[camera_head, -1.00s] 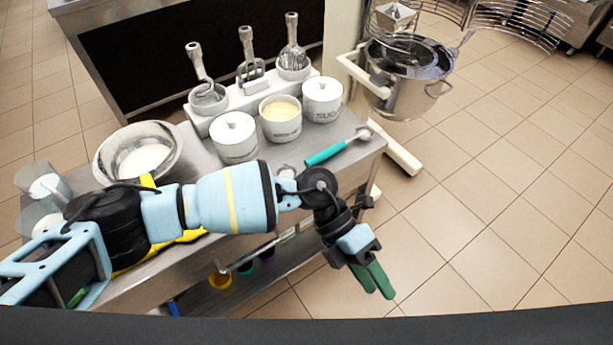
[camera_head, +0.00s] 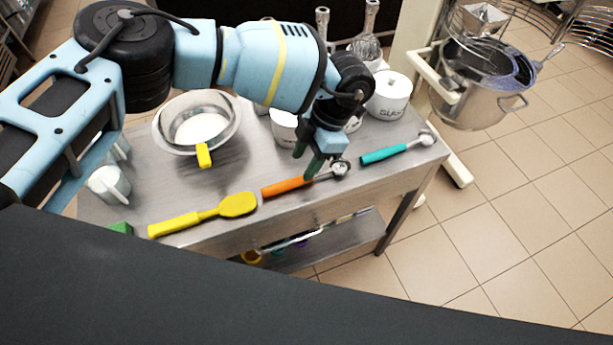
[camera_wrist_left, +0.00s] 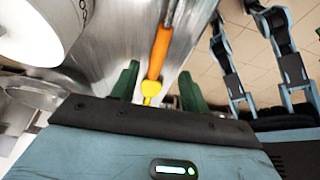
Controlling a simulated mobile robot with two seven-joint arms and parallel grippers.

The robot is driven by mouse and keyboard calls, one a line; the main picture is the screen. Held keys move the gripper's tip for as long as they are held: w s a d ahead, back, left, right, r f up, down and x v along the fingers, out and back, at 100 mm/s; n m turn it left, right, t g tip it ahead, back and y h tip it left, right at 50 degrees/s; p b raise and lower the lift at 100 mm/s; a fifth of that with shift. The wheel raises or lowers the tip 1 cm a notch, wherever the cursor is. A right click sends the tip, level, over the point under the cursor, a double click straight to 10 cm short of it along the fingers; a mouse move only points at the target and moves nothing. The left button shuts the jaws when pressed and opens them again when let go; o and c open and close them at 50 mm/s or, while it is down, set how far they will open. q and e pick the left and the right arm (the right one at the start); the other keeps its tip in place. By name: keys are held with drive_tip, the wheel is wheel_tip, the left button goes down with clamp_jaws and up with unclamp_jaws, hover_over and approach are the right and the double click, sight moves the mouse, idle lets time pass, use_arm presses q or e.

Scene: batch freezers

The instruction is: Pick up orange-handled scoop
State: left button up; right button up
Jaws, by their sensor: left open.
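The orange-handled scoop (camera_head: 285,188) lies on the metal table near its front edge, with its metal head to the right. My left gripper (camera_head: 312,165) is open, with green fingers pointing down at the scoop, over the place where handle and shaft meet. In the left wrist view the orange handle (camera_wrist_left: 159,52) shows between and beyond the two open fingers (camera_wrist_left: 160,86). Whether the fingers touch it I cannot tell. My right gripper is not in view.
A yellow spatula (camera_head: 237,205) lies left of the scoop, and a teal-handled scoop (camera_head: 385,154) lies to its right. A metal bowl (camera_head: 160,130) and white canisters (camera_head: 388,96) stand behind. A stand mixer bowl (camera_head: 480,95) is beyond the table's right end.

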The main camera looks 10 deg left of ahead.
sight(292, 181)
use_arm(q)
drive_tip(key=shift+p+x, duration=0.3)
drive_tip(key=shift+x, duration=2.9)
drive_tip(key=shift+w, duration=0.15)
clamp_jaws()
drive_tip(key=shift+r, duration=0.1)
drive_tip(key=shift+r, duration=0.45)
drive_tip(key=r, duration=0.2)
drive_tip(key=shift+s+d+r, duration=0.3)
drive_tip(key=shift+s+d, duration=0.05)
drive_tip(key=s+d+r, duration=0.1)
drive_tip(key=s+d, duration=0.9)
drive_tip(key=s, duration=0.1)
drive_tip(key=shift+r, duration=0.2)
drive_tip(key=shift+s+d, duration=0.1)
drive_tip(key=shift+d, duration=0.1)
